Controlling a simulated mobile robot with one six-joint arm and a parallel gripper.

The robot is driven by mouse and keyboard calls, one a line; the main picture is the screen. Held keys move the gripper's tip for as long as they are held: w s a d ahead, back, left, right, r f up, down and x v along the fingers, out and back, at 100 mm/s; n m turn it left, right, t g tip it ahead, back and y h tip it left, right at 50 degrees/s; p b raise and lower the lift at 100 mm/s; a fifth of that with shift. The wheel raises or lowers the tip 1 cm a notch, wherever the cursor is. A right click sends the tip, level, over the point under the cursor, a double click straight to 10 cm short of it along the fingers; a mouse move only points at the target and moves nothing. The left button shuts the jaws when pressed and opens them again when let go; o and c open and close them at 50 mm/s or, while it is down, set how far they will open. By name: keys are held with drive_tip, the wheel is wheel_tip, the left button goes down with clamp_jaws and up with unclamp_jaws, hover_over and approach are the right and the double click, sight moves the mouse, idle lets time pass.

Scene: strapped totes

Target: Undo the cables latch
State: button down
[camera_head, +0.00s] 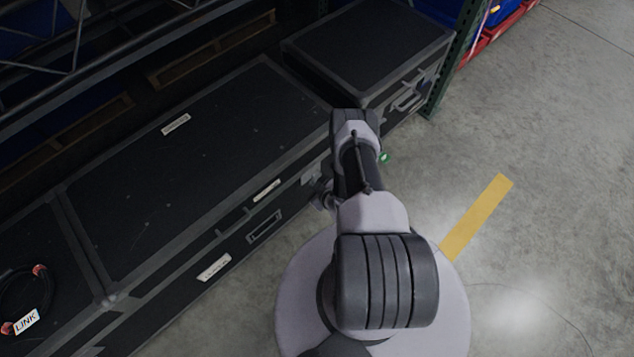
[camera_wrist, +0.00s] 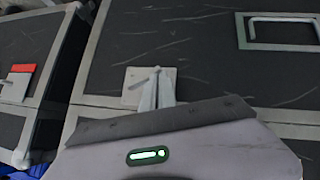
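A latch (camera_wrist: 133,86) with a pale square plate and a small lever sits on the dark front of a case in the wrist view. My gripper (camera_wrist: 156,88) is right at this latch, its narrow pale fingers overlapping the plate. I cannot tell whether they touch the lever or how far apart they are. In the head view my arm hides most of this spot. The long black case (camera_head: 190,150) has a white label (camera_head: 215,267) on its front, too small to read. Another latch (camera_wrist: 18,80) with a red part is on the neighbouring case at the left of the wrist view.
A recessed handle (camera_wrist: 285,46) is at the upper right of the wrist view. Another black case (camera_head: 370,45) stands beyond the long one, by a green rack post (camera_head: 455,60). A coiled cable (camera_head: 22,300) tagged LINK lies on the near case. Floor at right is open.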

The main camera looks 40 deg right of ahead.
drive_tip(key=shift+a+f+b, duration=0.2)
drive_tip(key=shift+f+b, duration=0.2)
drive_tip(key=shift+f, duration=0.95)
idle(0.9)
